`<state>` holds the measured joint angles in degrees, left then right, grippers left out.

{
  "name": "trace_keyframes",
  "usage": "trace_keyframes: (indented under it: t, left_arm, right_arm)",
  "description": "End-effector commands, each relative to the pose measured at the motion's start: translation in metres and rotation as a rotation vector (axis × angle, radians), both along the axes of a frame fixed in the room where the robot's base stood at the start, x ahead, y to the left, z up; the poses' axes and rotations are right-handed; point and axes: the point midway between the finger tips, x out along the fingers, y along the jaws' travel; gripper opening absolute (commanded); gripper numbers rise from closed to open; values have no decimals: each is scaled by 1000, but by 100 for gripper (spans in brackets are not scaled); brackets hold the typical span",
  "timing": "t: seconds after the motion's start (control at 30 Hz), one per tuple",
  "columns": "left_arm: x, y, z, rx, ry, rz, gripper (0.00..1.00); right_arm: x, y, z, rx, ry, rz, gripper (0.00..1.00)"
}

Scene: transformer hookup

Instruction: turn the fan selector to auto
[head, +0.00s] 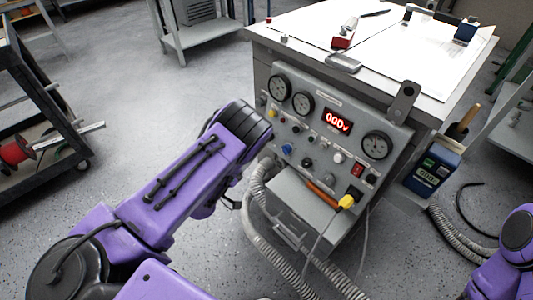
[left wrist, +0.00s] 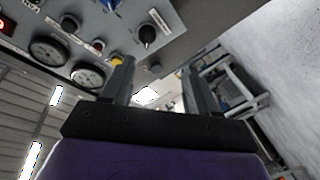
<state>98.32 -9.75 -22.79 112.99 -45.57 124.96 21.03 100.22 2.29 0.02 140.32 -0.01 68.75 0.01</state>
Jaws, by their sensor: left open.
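The grey control panel (head: 325,150) stands on the front of a bench and carries dials, knobs and a red "000V" display. In the left wrist view a black rotary knob (left wrist: 147,33) with a white label sits near the panel's edge; it looks like a selector, but its label is too small to read. In the head view my left arm seems to cover that knob. My left gripper (left wrist: 157,88) is open and empty, its two fingers beside the panel, apart from the black knob. My right gripper is out of view; only part of its arm shows.
A yellow knob (left wrist: 116,60) and round gauges (left wrist: 88,75) are close to the left fingers. Below the panel are a grey shelf (head: 300,205) with an orange-and-yellow tool and corrugated hoses (head: 262,235). A dark cart (head: 45,120) stands at the left. Open floor lies between.

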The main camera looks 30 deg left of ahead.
Motion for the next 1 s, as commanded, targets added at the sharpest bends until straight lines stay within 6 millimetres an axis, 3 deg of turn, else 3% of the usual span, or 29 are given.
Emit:
trace_keyframes:
  t: [0.03, 0.2, 0.4, 0.6, 0.93, 0.97, 1.0]
  left_arm:
    - [9, -4, -2, -30, -38, -34, 59]
    - [34, -10, 10, -64, -72, -63, 59]
    - [78, -17, 9, -61, -69, -61, 59]
    - [110, -23, 8, -61, -66, -59, 59]
    - [118, -24, 9, -61, -64, -57, 59]
    - [118, -24, 9, -61, -64, -57, 56]
    - [118, -24, 9, -61, -64, -57, 43]
  right_arm:
    - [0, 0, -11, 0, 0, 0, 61]
    - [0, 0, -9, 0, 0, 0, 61]
    - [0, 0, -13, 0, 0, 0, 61]
    - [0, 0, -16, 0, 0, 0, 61]
    - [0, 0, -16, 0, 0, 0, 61]
    - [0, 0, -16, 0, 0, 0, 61]
    - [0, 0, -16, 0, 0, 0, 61]
